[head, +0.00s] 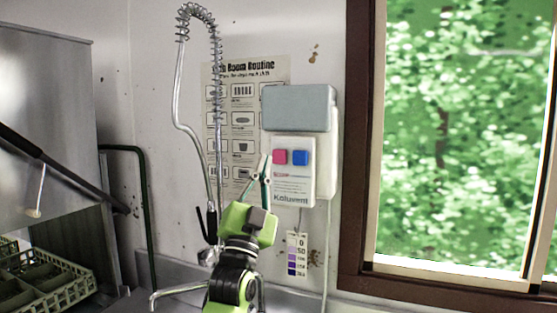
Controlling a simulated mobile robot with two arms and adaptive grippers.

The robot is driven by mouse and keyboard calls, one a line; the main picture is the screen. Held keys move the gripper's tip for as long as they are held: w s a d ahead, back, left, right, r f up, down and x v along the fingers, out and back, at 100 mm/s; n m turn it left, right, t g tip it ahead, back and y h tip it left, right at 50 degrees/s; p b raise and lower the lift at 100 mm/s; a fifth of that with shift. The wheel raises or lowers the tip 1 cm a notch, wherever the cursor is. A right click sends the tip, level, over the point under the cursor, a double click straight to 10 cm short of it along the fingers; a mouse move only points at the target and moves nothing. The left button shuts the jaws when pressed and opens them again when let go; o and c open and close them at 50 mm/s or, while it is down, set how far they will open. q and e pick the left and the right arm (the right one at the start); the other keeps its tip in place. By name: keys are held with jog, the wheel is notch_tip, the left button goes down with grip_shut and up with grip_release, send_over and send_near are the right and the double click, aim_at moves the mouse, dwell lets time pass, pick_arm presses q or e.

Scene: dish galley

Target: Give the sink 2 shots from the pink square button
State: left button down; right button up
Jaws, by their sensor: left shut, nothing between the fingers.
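The pink square button (280,157) is on the front of a white wall dispenser (294,186) with a grey top. I cannot tell whether the tips touch the dispenser. The sink's basin is not clearly in view. A metal spout (178,290) shows low in front of the wall. My right gripper is not in view.
A coiled spray hose (217,90) hangs left of the dispenser, before a poster (240,70). A brown-framed window (361,150) is at the right. A green dish rack (62,285) and a steel machine (50,100) stand at the left.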

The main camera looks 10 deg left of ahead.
aim_at(279, 153)
pick_arm(q)
jog(key=shift+w+d+b, duration=0.1)
jog(key=shift+w+d, duration=0.1)
jog(key=shift+w, duration=0.75)
jog(key=shift+w+d+b, duration=0.1)
jog(key=shift+w+d, duration=0.1)
jog(key=shift+w, duration=0.7)
jog(key=shift+w+d+b, duration=0.1)
jog(key=shift+w+d, duration=0.1)
jog(key=shift+w, duration=0.75)
jog(key=shift+w, duration=0.4)
jog(key=shift+w+d, duration=0.2)
jog(key=shift+w, duration=0.55)
dwell(0.4)
jog(key=shift+s+a+f, duration=0.15)
jog(key=shift+s+a, duration=0.05)
jog(key=shift+s, duration=0.8)
